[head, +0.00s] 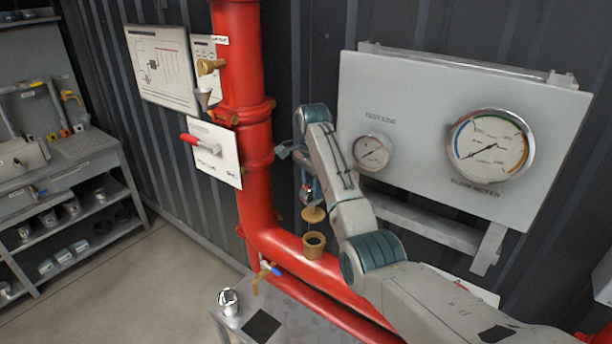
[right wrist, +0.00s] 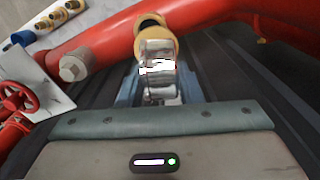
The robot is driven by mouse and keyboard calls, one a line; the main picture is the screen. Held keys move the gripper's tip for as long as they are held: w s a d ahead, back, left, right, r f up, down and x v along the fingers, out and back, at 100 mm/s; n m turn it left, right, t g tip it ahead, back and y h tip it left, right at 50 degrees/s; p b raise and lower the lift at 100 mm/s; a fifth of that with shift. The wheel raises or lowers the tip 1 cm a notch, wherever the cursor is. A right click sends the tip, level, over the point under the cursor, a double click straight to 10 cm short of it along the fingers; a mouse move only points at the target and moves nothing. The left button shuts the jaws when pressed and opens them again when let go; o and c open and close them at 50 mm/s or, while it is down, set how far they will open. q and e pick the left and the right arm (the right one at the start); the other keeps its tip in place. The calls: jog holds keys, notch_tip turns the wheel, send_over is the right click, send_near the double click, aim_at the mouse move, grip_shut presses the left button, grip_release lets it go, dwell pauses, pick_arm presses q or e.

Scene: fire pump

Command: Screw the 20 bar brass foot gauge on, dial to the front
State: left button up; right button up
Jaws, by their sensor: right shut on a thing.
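My right gripper (head: 307,180), mostly hidden behind my own arm in the head view, is shut on a small gauge. The gauge's shiny silver case (right wrist: 158,75) shows edge-on between the jaws in the right wrist view. A brass disc (head: 313,214), seemingly part of the gauge's foot, shows below the gripper. Just beneath it is an upright brass socket (head: 313,243) with a dark open top on the red pipe. A narrow gap shows between disc and socket. The dial face and the 20 bar marking cannot be read. My left gripper is not in view.
A thick red pipe (head: 254,150) rises at the left of my arm. A grey panel (head: 420,100) with two gauges is at the right. A small grey table (head: 290,318) holds a silver item (head: 229,302) and a black pad (head: 262,326). A blue-handled valve (head: 270,268) is nearby.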

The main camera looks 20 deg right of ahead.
aim_at(313, 208)
jog(key=shift+s+r, duration=0.15)
jog(key=shift+s, duration=0.9)
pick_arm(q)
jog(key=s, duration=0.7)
pick_arm(e)
jog(key=shift+s+f, duration=0.15)
jog(key=shift+f, duration=0.65)
jog(key=f, duration=0.2)
jog(key=w+f, duration=0.1)
jog(key=shift+w+f, duration=0.2)
jog(key=shift+f, duration=0.2)
jog(key=shift+s+f, duration=0.15)
jog(key=shift+s, duration=0.1)
jog(key=shift+f, duration=0.2)
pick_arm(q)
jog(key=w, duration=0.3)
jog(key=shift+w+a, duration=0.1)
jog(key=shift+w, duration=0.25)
pick_arm(e)
jog(key=shift+f, duration=0.1)
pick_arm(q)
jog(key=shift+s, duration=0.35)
